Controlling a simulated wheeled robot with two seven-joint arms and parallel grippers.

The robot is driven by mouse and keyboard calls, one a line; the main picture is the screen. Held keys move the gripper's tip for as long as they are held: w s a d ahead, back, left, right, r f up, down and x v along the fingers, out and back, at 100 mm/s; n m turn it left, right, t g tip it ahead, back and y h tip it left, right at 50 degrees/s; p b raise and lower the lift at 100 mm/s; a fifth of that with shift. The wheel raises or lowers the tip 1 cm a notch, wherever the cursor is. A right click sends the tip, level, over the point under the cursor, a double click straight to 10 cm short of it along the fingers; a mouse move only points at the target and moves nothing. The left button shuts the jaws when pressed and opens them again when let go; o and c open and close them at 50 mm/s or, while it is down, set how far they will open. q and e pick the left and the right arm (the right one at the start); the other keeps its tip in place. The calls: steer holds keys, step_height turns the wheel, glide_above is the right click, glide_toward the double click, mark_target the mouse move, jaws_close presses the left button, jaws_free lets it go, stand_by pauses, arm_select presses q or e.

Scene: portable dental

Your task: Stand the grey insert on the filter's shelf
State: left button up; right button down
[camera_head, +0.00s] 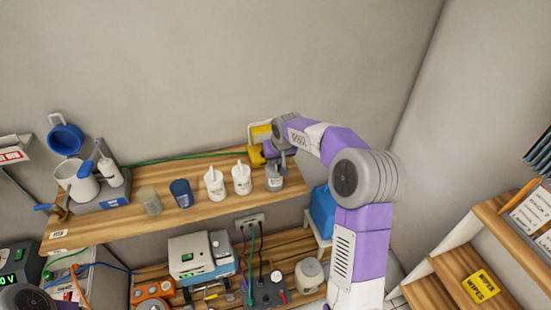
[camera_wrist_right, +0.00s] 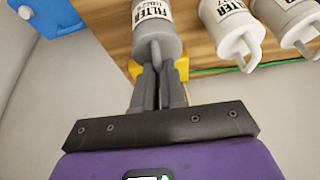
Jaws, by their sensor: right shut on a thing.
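The grey insert (camera_head: 274,182), a grey cylinder with a thin stem and a label reading FILTER, is upright at the right end of the upper wooden shelf (camera_head: 180,222). It also shows in the right wrist view (camera_wrist_right: 158,28). My right gripper (camera_head: 280,160) is shut on its stem, as the right wrist view (camera_wrist_right: 157,88) shows. Two white filters, one nearer (camera_head: 241,179) and one further left (camera_head: 215,184), stand to the insert's left. I cannot tell whether the insert's base touches the shelf. My left gripper is not in view.
A dark blue cup (camera_head: 181,193) and a grey-green cup (camera_head: 150,201) stand further left on the shelf. A yellow object (camera_head: 256,157) is behind my gripper. A blue box (camera_head: 322,212) sits lower right. A lower bench holds equipment (camera_head: 198,255).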

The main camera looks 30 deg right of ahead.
steer(key=shift+f, duration=0.15)
steer(key=c, duration=1.1)
jaws_free()
steer(key=v, duration=0.7)
steer(key=shift+s+r+p, duration=0.1)
steer(key=shift+r+p, duration=0.2)
steer(key=shift+p, duration=0.1)
